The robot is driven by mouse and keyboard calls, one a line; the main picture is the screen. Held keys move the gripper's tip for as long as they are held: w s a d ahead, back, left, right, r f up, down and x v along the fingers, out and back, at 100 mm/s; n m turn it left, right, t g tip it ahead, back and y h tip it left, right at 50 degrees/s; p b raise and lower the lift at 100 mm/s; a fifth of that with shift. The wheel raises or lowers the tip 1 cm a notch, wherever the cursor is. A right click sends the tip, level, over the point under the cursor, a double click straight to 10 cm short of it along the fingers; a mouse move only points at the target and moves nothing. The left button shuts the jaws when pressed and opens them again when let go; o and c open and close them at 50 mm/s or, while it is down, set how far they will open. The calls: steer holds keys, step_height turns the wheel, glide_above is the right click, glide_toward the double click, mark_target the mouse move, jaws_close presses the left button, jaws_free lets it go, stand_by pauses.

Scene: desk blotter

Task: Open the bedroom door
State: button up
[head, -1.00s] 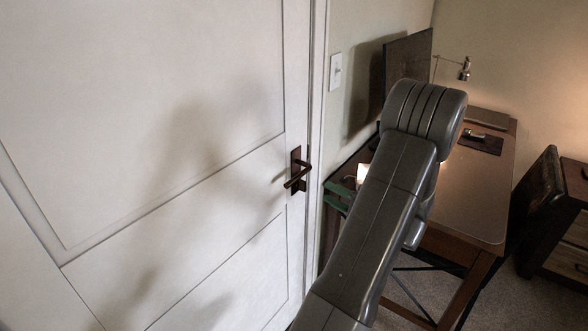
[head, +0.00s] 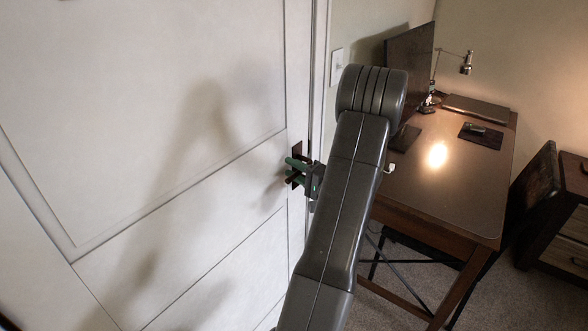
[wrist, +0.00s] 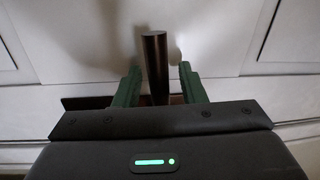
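The white panelled door (head: 120,60) fills the left of the head view and looks shut in its frame. Its dark bronze handle plate (head: 298,149) is near the door's right edge, and the lever is mostly hidden by my gripper there. In the wrist view the dark lever (wrist: 155,52) stands out between the two green fingers. My gripper (head: 295,171) is open at the handle, one finger on each side of the lever. A gap shows on both sides of the lever in the wrist view (wrist: 158,78), so the fingers are not closed on it.
A light switch (head: 337,66) is on the wall right of the door frame. A desk (head: 455,190) with a monitor (head: 408,75), lamp (head: 466,66) and laptop (head: 476,108) stands to the right. A dark chair (head: 530,195) and drawers (head: 560,240) are farther right.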

jaws_close()
steer(key=shift+f+b, duration=0.2)
steer(key=shift+b, duration=0.25)
steer(key=f+n+b, duration=0.1)
steer(key=b, duration=0.2)
steer(key=f+n+b, duration=0.1)
steer(key=b, duration=0.3)
steer(key=n+b, duration=0.2)
steer(key=b, duration=0.2)
steer(key=shift+w+d+f, duration=0.1)
steer(key=shift+f, duration=0.25)
steer(key=n+b, duration=0.1)
steer(key=b, duration=0.2)
steer(key=f+n+b, duration=0.1)
steer(key=b, duration=0.2)
steer(key=n+g+b, duration=0.1)
steer(key=n+b, duration=0.1)
steer(key=b, duration=0.1)
steer(key=shift+w+d+f+b, duration=0.25)
steer(key=shift+w+b, duration=0.1)
steer(key=shift+r+b, duration=0.1)
steer(key=shift+b, duration=0.2)
